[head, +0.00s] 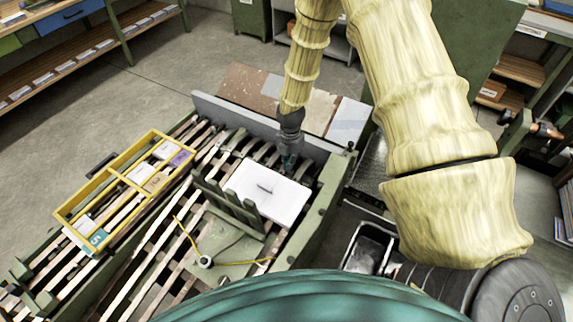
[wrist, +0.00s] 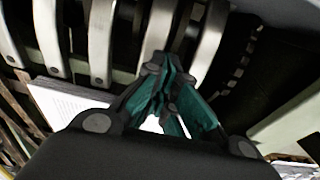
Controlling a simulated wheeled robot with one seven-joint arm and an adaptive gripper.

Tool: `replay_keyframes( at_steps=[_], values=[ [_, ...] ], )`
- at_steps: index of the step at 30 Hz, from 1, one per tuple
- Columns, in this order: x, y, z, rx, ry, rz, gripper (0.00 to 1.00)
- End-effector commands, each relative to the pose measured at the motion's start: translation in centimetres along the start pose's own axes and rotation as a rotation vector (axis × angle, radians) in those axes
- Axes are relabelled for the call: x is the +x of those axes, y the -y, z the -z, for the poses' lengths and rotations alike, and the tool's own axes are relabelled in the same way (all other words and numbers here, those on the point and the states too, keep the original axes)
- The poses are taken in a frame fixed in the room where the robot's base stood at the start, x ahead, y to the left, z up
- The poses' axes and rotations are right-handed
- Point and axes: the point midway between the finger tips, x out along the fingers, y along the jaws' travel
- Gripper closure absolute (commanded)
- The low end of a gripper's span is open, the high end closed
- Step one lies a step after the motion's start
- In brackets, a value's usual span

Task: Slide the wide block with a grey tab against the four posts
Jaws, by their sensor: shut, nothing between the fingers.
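The wide white block (head: 285,203) lies flat on the slatted table, with a small grey tab (head: 265,188) on its top. A row of dark green posts (head: 240,212) stands along its left and front side; the posts overlap its edge in the head view, so I cannot tell whether they touch. My gripper (head: 288,168) points down at the block's far edge, shut and empty. In the wrist view my gripper's teal fingers (wrist: 163,90) are closed together. The block's layered side (wrist: 62,98) shows at left there, partly hidden by my gripper.
A yellow divided tray (head: 82,202) with paper bundles sits on the slats at left. A grey wall (head: 250,121) runs behind the block and a green rail (head: 323,205) at its right. A yellow cord (head: 185,235) lies in front of the posts.

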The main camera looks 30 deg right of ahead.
Motion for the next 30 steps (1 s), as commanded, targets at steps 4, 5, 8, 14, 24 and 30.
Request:
replay_keyframes(
  at_steps=[4,5,8,14,24,30],
  values=[
    [-0.4,0.0,-1.3,-0.002,0.0,-0.003,1.0],
    [-0.7,0.0,-1.3,-0.002,0.0,-0.003,1.0],
    [-1.7,0.1,-1.3,0.0,0.0,-0.003,1.0],
    [-4.0,0.2,-1.4,0.0,0.0,-0.003,1.0],
    [-8.0,0.1,-1.2,0.0,0.0,-0.003,1.0],
    [-9.5,0.1,-1.2,0.0,0.0,-0.002,1.0]
  ],
)
